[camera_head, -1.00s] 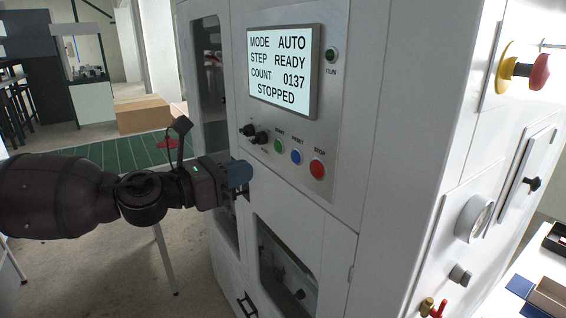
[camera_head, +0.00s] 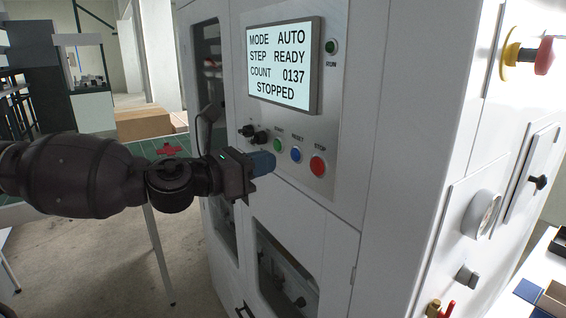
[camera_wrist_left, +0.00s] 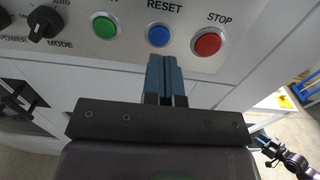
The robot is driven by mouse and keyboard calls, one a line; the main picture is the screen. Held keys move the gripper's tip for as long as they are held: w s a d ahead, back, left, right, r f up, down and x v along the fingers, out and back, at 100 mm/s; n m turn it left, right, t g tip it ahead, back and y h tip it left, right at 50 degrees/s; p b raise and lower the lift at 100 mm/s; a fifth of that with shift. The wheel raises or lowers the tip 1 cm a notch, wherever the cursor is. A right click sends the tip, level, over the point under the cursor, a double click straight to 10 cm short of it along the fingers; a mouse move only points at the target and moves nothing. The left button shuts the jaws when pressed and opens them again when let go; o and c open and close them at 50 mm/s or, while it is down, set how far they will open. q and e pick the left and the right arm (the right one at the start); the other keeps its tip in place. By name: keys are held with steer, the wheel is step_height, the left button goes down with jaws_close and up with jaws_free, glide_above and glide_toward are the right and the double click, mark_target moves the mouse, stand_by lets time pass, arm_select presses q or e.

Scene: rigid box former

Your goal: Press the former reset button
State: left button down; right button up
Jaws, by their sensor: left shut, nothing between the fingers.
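The blue reset button (camera_head: 296,154) sits on the former's control panel between the green start button (camera_head: 278,145) and the red stop button (camera_head: 317,166). In the left wrist view the blue button (camera_wrist_left: 158,35) is under the RESET label, straight ahead of my fingertips. My left gripper (camera_head: 265,163) is shut and empty, just below and left of the blue button. It also shows in the left wrist view (camera_wrist_left: 164,62), with its fingers together; I cannot tell whether they touch the panel. The screen (camera_head: 283,66) reads MODE AUTO, STEP READY, COUNT 0137, STOPPED.
Black selector knobs (camera_head: 254,134) sit left of the green button. A red emergency stop (camera_head: 545,56) on a yellow base juts from the machine's right side, above a gauge (camera_head: 484,215). A cardboard box (camera_head: 143,122) stands behind at the left.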

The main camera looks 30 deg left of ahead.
mark_target(293, 155)
arm_select(q)
steer(key=shift+w+d+b, duration=0.2)
steer(key=shift+w+b, duration=0.15)
steer(key=shift+w, duration=0.3)
steer(key=shift+w+d, duration=0.2)
steer(key=shift+w, duration=0.25)
steer(key=shift+w+d, duration=0.15)
steer(key=shift+w, duration=0.2)
steer(key=shift+w+d, duration=0.2)
steer(key=shift+w, duration=0.3)
arm_select(e)
steer(key=shift+s+f, duration=0.25)
steer(key=shift+f, duration=0.55)
arm_select(q)
steer(key=shift+w, duration=0.15)
arm_select(e)
steer(key=shift+w+r, duration=0.2)
steer(key=shift+w, duration=0.1)
